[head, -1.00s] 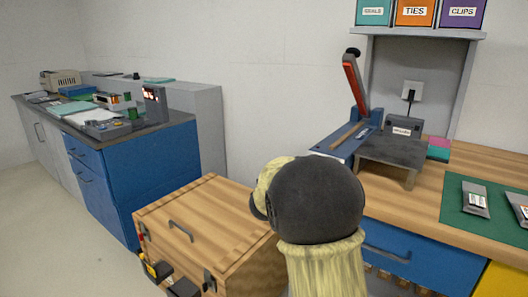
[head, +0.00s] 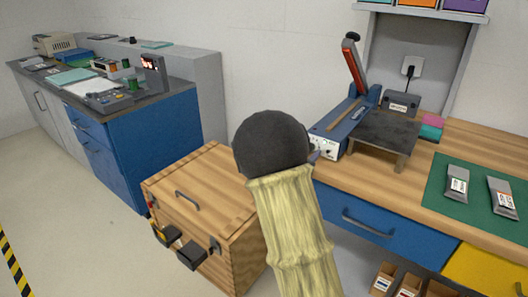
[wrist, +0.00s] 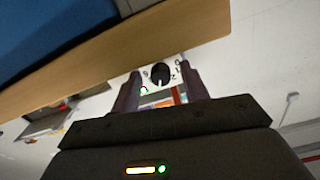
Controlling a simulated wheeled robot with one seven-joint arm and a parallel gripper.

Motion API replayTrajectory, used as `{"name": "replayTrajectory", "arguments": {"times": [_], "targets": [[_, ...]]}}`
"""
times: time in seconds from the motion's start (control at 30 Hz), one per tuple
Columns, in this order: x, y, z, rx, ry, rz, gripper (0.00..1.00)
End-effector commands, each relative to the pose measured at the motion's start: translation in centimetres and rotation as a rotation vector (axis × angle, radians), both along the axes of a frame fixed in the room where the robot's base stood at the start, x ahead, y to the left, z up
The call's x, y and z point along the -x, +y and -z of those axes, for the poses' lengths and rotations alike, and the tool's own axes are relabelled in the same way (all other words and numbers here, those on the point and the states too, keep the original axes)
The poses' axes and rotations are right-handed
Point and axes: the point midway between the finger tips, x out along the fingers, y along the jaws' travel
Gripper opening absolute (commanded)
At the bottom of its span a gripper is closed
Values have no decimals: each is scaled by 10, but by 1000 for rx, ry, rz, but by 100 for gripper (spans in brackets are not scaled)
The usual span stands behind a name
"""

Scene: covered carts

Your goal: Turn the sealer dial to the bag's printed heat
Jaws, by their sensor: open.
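The sealer (head: 340,130) is a blue machine on the wooden bench, its red-handled lever raised. Its white front panel carries a black dial (wrist: 159,74), seen in the wrist view with a pale pointer mark towards the picture's bottom. The printed marks around it are too small to read. My gripper (wrist: 161,71) is open, its dark fingers on either side of the dial in the picture; I cannot tell whether they touch it. My arm hides most of the gripper in the head view. Two grey bags (head: 458,184) (head: 502,198) lie on the green mat, their print unreadable.
A dark platform (head: 385,132) stands right of the sealer. A wooden chest (head: 205,215) is at lower left of the bench. A blue cabinet (head: 150,140) with instruments and a red display stands further left. Open floor lies between the cabinet and the striped tape.

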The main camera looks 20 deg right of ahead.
Motion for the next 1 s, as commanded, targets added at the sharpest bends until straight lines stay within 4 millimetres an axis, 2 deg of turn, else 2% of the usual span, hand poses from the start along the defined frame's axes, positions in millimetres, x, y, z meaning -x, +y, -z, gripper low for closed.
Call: {"name": "replayTrajectory", "arguments": {"times": [0.03, 0.37, 0.47, 1.0], "targets": [[0, 1, -5, 31, 41, -1, 45], [0, 0, -6, 261, 334, -2, 45], [10, 14, 0, 261, 336, -4, 45], [64, 83, -1, 259, 331, -4, 45]]}}
